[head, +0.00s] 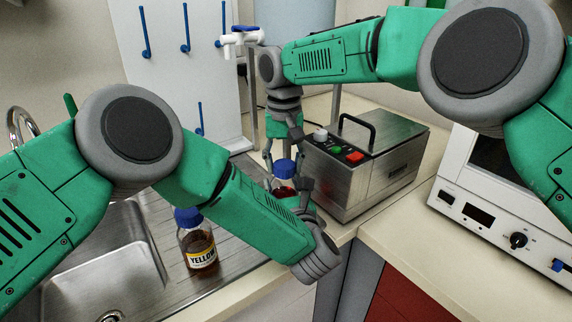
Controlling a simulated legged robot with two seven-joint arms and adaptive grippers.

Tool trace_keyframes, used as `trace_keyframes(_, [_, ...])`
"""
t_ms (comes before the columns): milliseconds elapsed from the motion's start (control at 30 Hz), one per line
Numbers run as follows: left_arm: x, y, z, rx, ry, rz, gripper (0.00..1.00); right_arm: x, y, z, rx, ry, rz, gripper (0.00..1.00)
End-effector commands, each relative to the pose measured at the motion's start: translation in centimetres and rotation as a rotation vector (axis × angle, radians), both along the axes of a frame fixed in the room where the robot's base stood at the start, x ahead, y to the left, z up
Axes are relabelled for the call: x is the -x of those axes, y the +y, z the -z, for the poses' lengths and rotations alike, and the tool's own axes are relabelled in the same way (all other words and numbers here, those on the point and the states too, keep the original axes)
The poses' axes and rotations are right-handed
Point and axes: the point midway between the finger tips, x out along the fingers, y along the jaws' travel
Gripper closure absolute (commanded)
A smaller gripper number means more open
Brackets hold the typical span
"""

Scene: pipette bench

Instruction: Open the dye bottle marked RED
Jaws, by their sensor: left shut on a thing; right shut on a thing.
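A bottle with a blue cap (284,167) and dark reddish contents (283,186) stands in the middle of the head view, mostly hidden behind my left forearm; its label cannot be seen. My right gripper (284,158) comes down from above and is shut on the blue cap. My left gripper (291,189) is shut on the bottle's body, low and at the right; its fingers are partly hidden by my own arm. The cap appears to sit on the bottle's neck; whether it is loosened cannot be told.
A bottle marked YELLOW (198,240) with a blue cap stands on the ribbed drainboard, left of my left forearm. A sink (95,265) lies at left. A steel water bath (365,165) stands close on the right, a white instrument (500,215) farther right. A pegboard (165,75) stands behind.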

Motion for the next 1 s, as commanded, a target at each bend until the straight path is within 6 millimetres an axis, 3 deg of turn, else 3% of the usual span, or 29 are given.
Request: trace_keyframes(1000, [0.3, -0.2, 0.1, 0.000, 0.001, 0.003, 1.00, 0.7, 0.0, -0.5, 0.007, -0.011, -2.315, 0.96])
